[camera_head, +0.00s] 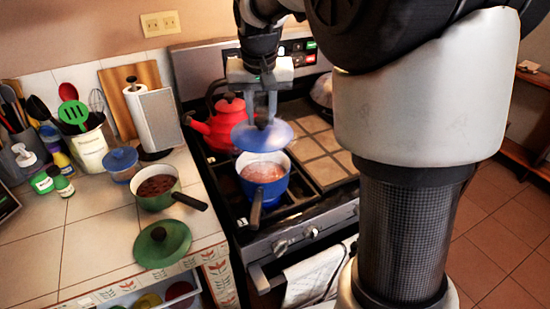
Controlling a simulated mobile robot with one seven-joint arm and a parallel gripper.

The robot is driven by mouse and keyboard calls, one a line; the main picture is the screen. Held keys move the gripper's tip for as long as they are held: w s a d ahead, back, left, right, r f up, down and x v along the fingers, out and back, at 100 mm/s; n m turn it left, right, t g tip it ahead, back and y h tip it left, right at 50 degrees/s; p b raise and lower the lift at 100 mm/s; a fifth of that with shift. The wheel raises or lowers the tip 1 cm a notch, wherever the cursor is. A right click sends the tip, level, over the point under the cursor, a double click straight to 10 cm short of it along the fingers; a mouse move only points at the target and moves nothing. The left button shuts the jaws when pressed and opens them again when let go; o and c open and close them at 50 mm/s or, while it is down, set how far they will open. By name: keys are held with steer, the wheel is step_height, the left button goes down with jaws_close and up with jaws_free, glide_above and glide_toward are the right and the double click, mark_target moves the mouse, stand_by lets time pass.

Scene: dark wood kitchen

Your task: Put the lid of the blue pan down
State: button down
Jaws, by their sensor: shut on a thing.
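My gripper (262,108) is above the stove, pointing down and shut on the knob of the blue lid (262,139). The blue lid hangs roughly level above the far part of the blue pan, apart from the counter. The blue pan (243,178) sits on the stove with its handle toward the front edge. The pan is uncovered at the front and pinkish contents show inside. Whether the lid touches the pan's far rim cannot be told from this view.
A red kettle (221,128) stands behind the pan. Counter front left is clear.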

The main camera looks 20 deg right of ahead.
mark_target(262, 146)
step_height(262, 146, down, 9)
steer(key=shift+f+b, duration=0.2)
steer(key=shift+b, duration=0.35)
steer(key=shift+f, duration=0.3)
steer(key=c, duration=1.4)
jaws_free()
steer(key=shift+r, duration=0.1)
steer(key=shift+o, duration=0.2)
